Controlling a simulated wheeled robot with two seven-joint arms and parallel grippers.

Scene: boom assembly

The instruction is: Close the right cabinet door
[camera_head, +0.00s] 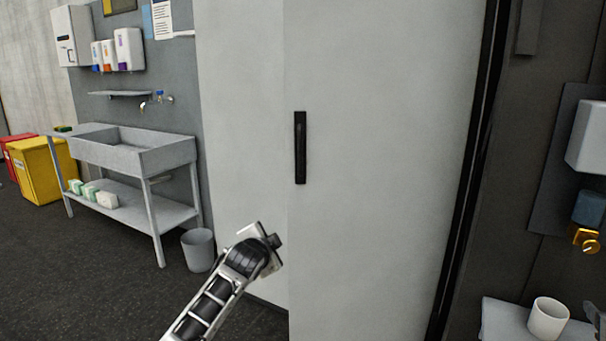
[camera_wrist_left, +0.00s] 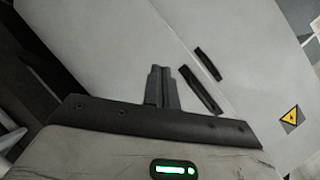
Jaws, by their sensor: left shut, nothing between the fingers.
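A tall pale grey cabinet door (camera_head: 390,150) with a black vertical handle (camera_head: 300,147) fills the middle of the head view. A lighter panel (camera_head: 240,90) adjoins it on the left, and a black strip runs down its right side. I cannot tell from this view how far the door stands open. My left gripper (camera_head: 275,241) is low in front of the panels, below and left of the handle. In the left wrist view its fingers (camera_wrist_left: 161,86) are together and empty, with two dark handles (camera_wrist_left: 208,63) (camera_wrist_left: 200,90) beyond them. Contact with the door cannot be told.
A grey sink bench (camera_head: 130,150) and a waste bin (camera_head: 198,249) stand at left, with yellow (camera_head: 42,168) and red bins behind. A white cup (camera_head: 547,318) sits on a ledge at lower right. A yellow warning sign (camera_wrist_left: 291,117) shows in the wrist view. Floor at left is clear.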

